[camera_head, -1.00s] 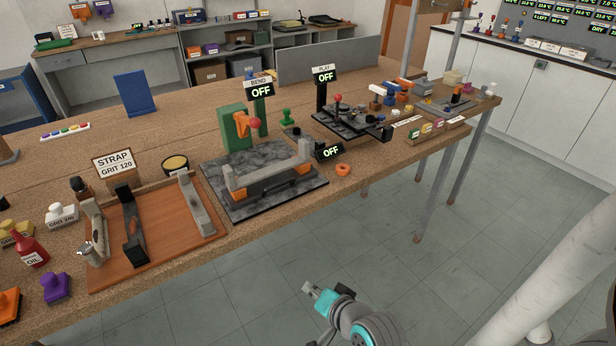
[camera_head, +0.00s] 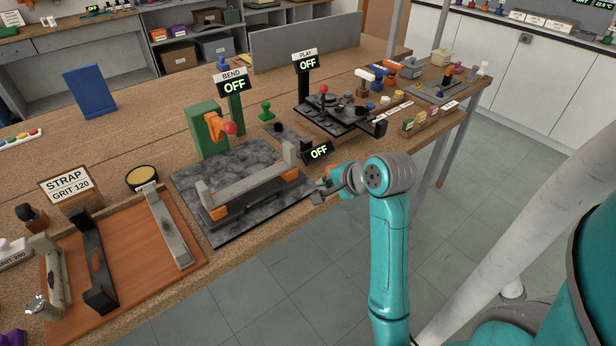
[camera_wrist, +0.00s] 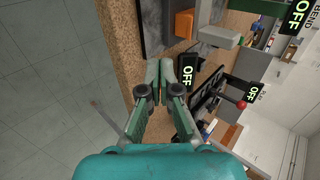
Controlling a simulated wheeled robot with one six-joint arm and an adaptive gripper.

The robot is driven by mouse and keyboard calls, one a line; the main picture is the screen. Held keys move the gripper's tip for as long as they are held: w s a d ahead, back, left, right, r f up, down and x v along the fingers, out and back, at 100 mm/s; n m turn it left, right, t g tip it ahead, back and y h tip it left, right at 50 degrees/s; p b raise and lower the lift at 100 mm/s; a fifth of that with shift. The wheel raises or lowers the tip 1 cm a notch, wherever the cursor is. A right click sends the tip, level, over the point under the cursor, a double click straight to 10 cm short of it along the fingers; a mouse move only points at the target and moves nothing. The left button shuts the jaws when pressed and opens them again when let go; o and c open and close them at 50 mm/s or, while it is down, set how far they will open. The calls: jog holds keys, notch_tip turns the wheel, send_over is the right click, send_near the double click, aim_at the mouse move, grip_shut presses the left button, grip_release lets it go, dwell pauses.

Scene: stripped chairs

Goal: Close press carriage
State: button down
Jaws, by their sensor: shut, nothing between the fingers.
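The bend press stands on a dark marbled plate (camera_head: 225,235) on the workbench. It has a green body (camera_head: 206,133) with an orange arm and red knob (camera_head: 231,128). A grey U-shaped bar (camera_head: 245,184), which looks like the carriage, lies toward the front of the plate with orange blocks under it. A gap separates it from the green body. My gripper (camera_head: 322,190) is shut and empty at the bench's front edge, just right of the plate. In the wrist view its closed fingertips (camera_wrist: 166,68) point along the bench edge. One bar end (camera_wrist: 217,37) shows ahead, apart from them.
A small OFF display (camera_head: 319,151) stands close behind my gripper. The PLAY station (camera_head: 335,115) with a red-knobbed lever is farther right. A wooden strap tray (camera_head: 140,265) lies left of the plate. The floor in front of the bench is clear.

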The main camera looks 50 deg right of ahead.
aim_at(294, 180)
jog(key=x, duration=0.9)
jog(key=w, duration=0.1)
jog(key=w+d, duration=0.1)
jog(key=w, duration=0.1)
jog(key=shift+f, duration=0.15)
jog(key=shift+w+d, duration=0.1)
jog(key=shift+w, duration=0.5)
jog(key=w+d, duration=0.1)
jog(key=w, duration=0.5)
jog(key=w+d, duration=0.2)
jog(key=w, duration=0.5)
jog(key=w+d, duration=0.2)
jog(key=w, duration=0.4)
jog(key=shift+w+d, duration=0.15)
jog(key=shift+d, duration=0.1)
